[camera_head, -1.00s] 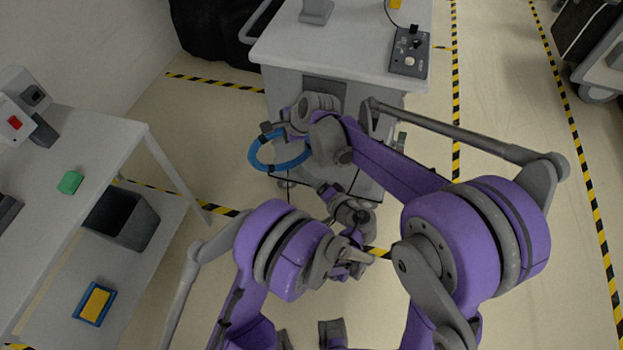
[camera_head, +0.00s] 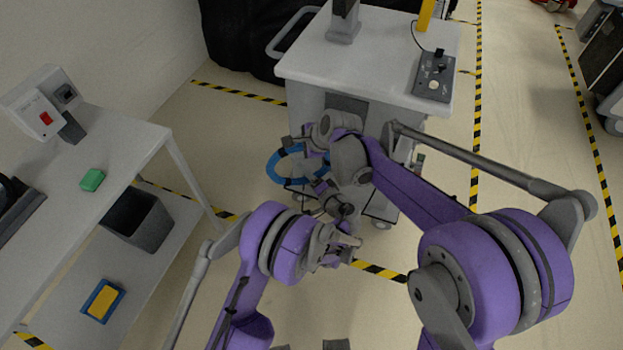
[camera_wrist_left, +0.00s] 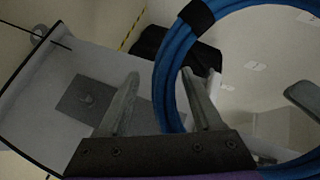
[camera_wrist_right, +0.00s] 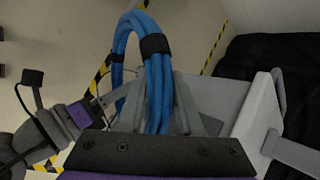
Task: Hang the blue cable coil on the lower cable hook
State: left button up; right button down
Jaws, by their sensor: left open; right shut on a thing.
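The blue cable coil (camera_head: 271,172) hangs in front of the cart, bound with black bands. My right gripper (camera_head: 298,142) is shut on its top; the right wrist view shows the strands (camera_wrist_right: 157,85) between the fingers. My left gripper (camera_head: 322,187) is open, just right of and below the coil. In the left wrist view a strand (camera_wrist_left: 165,85) appears between its open fingers (camera_wrist_left: 160,95), nearer the right one; contact cannot be told. That view also shows a grey plate with a small round part (camera_wrist_left: 87,99) on the cart. I cannot clearly make out the lower cable hook.
The cart (camera_head: 385,62) has a control box (camera_head: 434,76) on top and a side handle (camera_head: 290,32). A table (camera_head: 125,150) on the left holds a green block (camera_head: 92,180), with a dark bin (camera_head: 138,220) below.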

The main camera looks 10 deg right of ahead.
pick_arm(q)
jog(key=shift+c, duration=0.4)
jog(key=c, duration=0.9)
jog(key=shift+f, duration=0.1)
grip_shut()
jog(key=o, duration=0.8)
grip_release()
jog(key=shift+o, duration=0.9)
jog(key=shift+d, duration=0.1)
